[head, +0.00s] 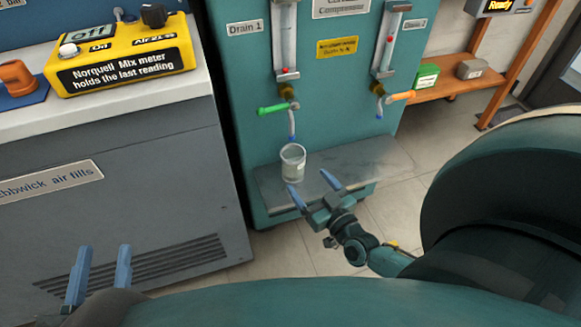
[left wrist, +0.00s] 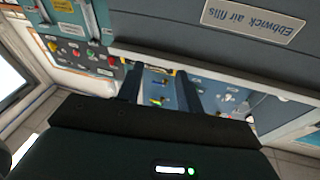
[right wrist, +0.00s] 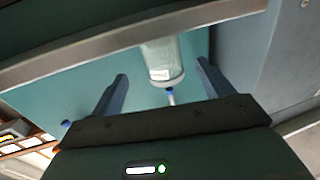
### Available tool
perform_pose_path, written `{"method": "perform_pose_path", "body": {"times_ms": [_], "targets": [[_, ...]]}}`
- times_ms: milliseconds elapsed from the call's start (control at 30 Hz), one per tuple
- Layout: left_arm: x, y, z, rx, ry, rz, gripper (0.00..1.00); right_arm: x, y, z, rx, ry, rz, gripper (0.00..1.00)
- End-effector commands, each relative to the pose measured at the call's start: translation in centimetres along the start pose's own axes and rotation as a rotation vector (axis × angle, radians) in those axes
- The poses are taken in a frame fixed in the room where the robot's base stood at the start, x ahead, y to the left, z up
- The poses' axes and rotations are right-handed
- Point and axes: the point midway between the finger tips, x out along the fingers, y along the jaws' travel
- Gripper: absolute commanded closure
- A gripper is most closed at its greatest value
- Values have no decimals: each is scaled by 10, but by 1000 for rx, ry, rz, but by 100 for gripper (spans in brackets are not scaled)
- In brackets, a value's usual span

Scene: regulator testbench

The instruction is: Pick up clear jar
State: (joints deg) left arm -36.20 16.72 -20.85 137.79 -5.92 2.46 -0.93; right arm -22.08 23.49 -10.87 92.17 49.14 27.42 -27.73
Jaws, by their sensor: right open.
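The clear jar (head: 293,163) stands upright on the grey shelf (head: 345,165) of the teal cabinet, below the Drain 1 spout. My right gripper (head: 314,188) is open, just in front of the jar and at its lower right in the head view. In the right wrist view the jar (right wrist: 162,62) shows ahead, between the lines of the two fingers (right wrist: 160,85) and beyond their tips, with a pale label on it. My left gripper (head: 101,262) is open and empty in front of the grey cabinet at the lower left. It also shows in the left wrist view (left wrist: 158,85).
The Drain 1 spout (head: 291,125) with its green lever (head: 272,109) hangs close above the jar. A second spout with an orange lever (head: 401,96) is to the right. The shelf right of the jar is clear. A yellow meter (head: 125,58) sits on the left counter.

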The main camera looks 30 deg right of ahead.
Motion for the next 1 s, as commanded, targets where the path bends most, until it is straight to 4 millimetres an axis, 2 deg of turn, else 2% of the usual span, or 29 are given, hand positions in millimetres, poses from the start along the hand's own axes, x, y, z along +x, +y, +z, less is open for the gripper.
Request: {"method": "perform_pose_path", "body": {"times_ms": [100,433,700,1000], "targets": [[0,1,3,-15,10,3,64,24,0,2,1,3,0,21],[1,2,4,-40,22,8,64,53,-1,0,3,1,-1,21],[1,4,7,-72,38,13,64,91,-2,-3,2,1,0,21],[5,3,-7,-59,77,24,64,96,-3,-4,1,-2,-1,21]]}}
